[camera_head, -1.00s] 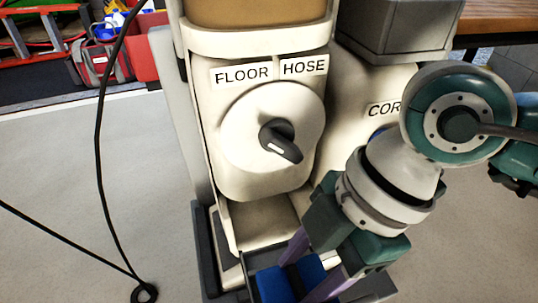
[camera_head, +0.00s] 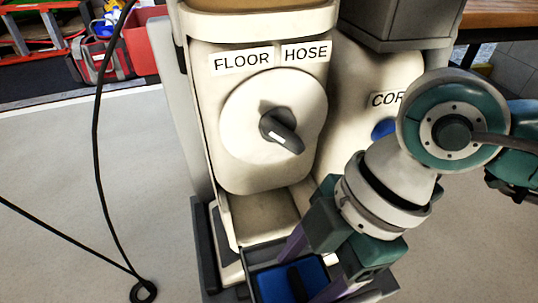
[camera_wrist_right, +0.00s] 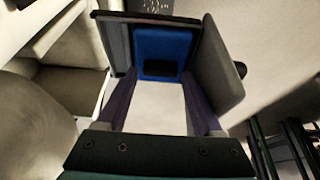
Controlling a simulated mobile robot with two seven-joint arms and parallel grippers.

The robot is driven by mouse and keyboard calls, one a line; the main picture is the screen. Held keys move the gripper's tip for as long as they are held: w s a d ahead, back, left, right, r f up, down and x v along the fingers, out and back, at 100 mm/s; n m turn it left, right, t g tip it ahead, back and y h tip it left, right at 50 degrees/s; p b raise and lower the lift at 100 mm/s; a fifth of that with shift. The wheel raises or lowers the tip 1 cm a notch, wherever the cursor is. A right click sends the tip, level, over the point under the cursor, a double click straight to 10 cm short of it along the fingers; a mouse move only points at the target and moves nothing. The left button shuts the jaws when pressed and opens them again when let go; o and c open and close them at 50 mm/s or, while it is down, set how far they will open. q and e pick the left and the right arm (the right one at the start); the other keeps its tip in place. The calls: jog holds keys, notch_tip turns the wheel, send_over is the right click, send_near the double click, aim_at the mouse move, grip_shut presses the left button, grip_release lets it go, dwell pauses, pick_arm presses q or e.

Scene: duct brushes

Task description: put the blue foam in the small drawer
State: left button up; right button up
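The blue foam (camera_head: 270,286) lies flat inside the small open drawer (camera_head: 247,266) at the foot of the machine. It has a dark patch or slot in its middle. My right gripper (camera_head: 312,268) is above the drawer, pointing down. Its two purple fingers stand apart, with an empty gap between them in the right wrist view (camera_wrist_right: 158,92). The foam is beyond the fingertips; whether they touch it cannot be told. My left gripper is out of view.
The cream machine has a round dial (camera_head: 272,130) under FLOOR and HOSE labels, above the drawer. A grey box (camera_head: 400,22) stands to its right. A black cable (camera_head: 98,150) hangs at the left. Open floor lies left of the machine.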

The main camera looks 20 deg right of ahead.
jog(key=shift+o, duration=1.3)
jog(key=shift+w, duration=0.1)
jog(key=s+d+r+p, duration=0.1)
jog(key=d+r+p, duration=0.1)
jog(key=r+p, duration=0.5)
jog(key=s+d+r+p, duration=0.2)
jog(key=r+p, duration=0.6)
jog(key=shift+s+p, duration=0.25)
jog(key=shift+p, duration=0.1)
jog(key=shift+r, duration=0.1)
